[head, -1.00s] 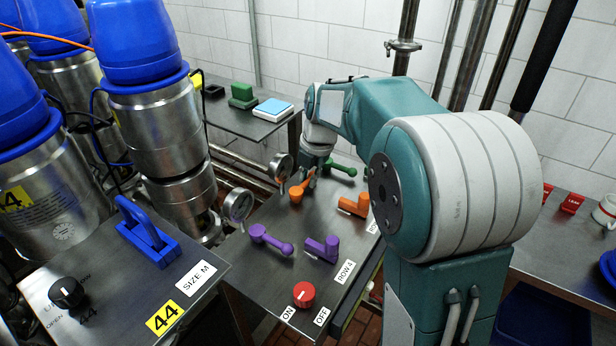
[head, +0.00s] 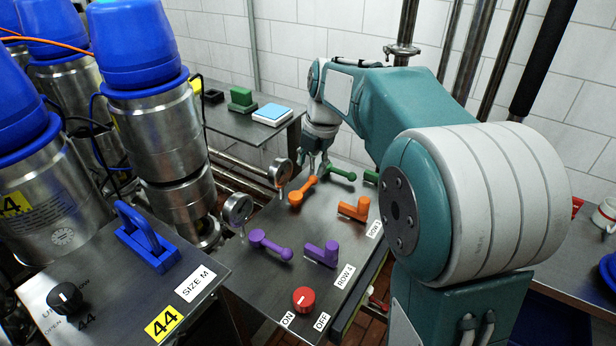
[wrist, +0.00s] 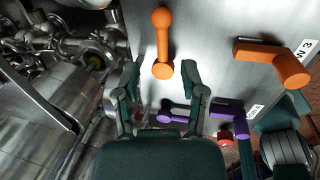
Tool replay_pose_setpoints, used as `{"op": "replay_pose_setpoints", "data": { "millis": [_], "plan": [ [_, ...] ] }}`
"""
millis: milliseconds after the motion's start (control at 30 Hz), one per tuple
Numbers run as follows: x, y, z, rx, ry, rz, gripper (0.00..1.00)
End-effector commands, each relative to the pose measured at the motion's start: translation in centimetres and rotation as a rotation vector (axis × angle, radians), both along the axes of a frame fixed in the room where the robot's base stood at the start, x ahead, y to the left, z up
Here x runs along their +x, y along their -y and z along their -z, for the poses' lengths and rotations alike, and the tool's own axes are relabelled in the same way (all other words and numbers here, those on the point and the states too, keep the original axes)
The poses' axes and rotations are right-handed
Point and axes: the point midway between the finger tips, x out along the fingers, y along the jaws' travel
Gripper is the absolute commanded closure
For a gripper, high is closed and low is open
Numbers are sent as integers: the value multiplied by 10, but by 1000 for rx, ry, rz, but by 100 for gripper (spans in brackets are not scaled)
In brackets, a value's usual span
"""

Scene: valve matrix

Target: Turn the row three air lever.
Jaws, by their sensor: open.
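The ROW 3 label (head: 374,230) stands beside two orange levers. One is a straight orange lever with rounded ends (head: 302,190); the other is an L-shaped orange lever (head: 354,209) closer to the label. I cannot tell which is the air lever. My gripper (head: 318,163) is open just behind the straight lever's far end. In the wrist view my gripper (wrist: 162,76) has its fingers spread on either side of the near end of the straight orange lever (wrist: 163,42), with gaps on both sides. The L-shaped lever (wrist: 275,60) lies off to the right.
Purple levers (head: 270,244) (head: 322,252) and a red ON/OFF knob (head: 304,300) are nearer on the same panel. Round gauges (head: 238,208) (head: 281,171) stand along the panel's left edge, by metal canisters.

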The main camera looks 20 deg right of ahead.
Motion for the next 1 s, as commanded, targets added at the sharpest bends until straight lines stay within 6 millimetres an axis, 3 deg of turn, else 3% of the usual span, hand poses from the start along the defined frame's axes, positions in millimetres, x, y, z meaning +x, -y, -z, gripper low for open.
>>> {"op": "replay_pose_setpoints", "data": {
  "millis": [100,333,867,1000],
  "plan": [
    [-3,3,-26,0,4,2,46],
    [-8,7,-57,-1,2,1,46],
    [-9,8,-63,0,0,2,46],
    [-19,4,-66,6,2,80,46]
  ]
}}
